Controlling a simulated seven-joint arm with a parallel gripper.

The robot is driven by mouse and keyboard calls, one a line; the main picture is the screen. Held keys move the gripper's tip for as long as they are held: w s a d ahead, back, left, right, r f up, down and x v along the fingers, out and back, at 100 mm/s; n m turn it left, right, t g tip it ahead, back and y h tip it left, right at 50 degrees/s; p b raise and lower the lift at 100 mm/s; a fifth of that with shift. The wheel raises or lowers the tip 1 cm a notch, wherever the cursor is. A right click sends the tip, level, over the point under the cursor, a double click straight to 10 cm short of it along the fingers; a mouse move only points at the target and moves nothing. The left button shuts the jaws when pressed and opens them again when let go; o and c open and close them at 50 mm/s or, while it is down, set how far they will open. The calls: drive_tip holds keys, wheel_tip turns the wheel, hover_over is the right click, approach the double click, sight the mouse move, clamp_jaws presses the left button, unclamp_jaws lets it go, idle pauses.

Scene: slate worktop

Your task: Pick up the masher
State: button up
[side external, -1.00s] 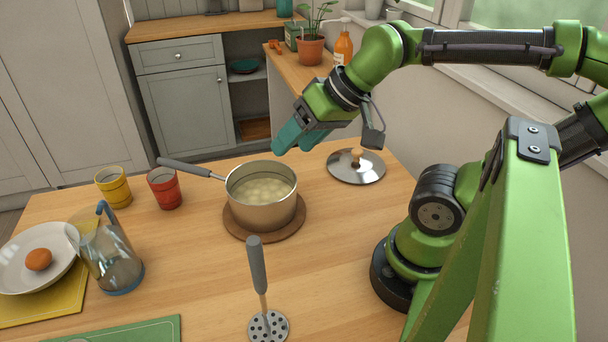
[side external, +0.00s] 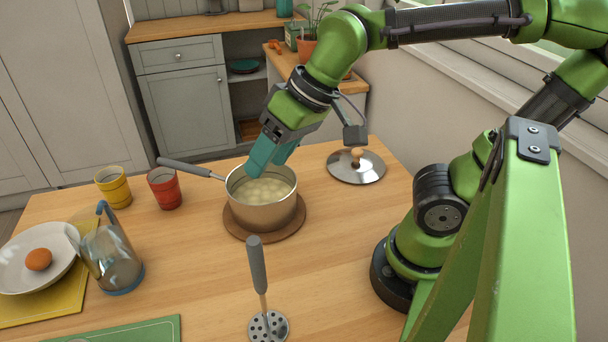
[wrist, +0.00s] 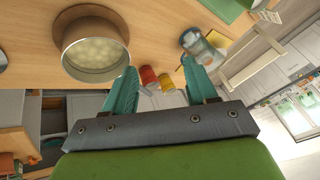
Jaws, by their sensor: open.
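The masher (side external: 257,265) stands at the front middle of the wooden table in the side view. Its grey handle points up, and its round perforated metal head rests on the tabletop. I cannot make it out in the wrist view. My gripper (side external: 266,165) has teal fingers and hangs above the back rim of the pot, well behind and above the masher. In the wrist view, the fingers of my gripper (wrist: 158,68) are spread apart with nothing held between them.
A pot (side external: 262,214) of pale chunks stands on a round wooden trivet (side external: 233,227), between my gripper and the masher. A lid (side external: 367,171) lies to its right. A red cup (side external: 164,189), yellow cup (side external: 113,188) and clear jug (side external: 112,259) stand left. Table around the masher is clear.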

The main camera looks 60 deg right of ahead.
sight(257, 266)
drive_tip(key=s+a+r+g+h, duration=0.2)
drive_tip(key=a+r+g, duration=0.15)
drive_tip(key=a, duration=0.25)
drive_tip(key=s+a+r+g+h, duration=0.1)
drive_tip(key=s+a+r+g, duration=0.1)
drive_tip(key=s+a+r, duration=0.3)
drive_tip(key=shift+m, duration=0.3)
drive_tip(key=f, duration=0.6)
drive_tip(key=w+a+f, duration=0.1)
drive_tip(key=f, duration=0.4)
drive_tip(key=w+f, duration=0.1)
drive_tip(key=f, duration=0.5)
drive_tip(key=shift+w+a+f, duration=0.1)
drive_tip(key=shift+a+f, duration=0.1)
drive_tip(key=shift+f, duration=0.1)
drive_tip(key=shift+c, duration=0.5)
clamp_jaws()
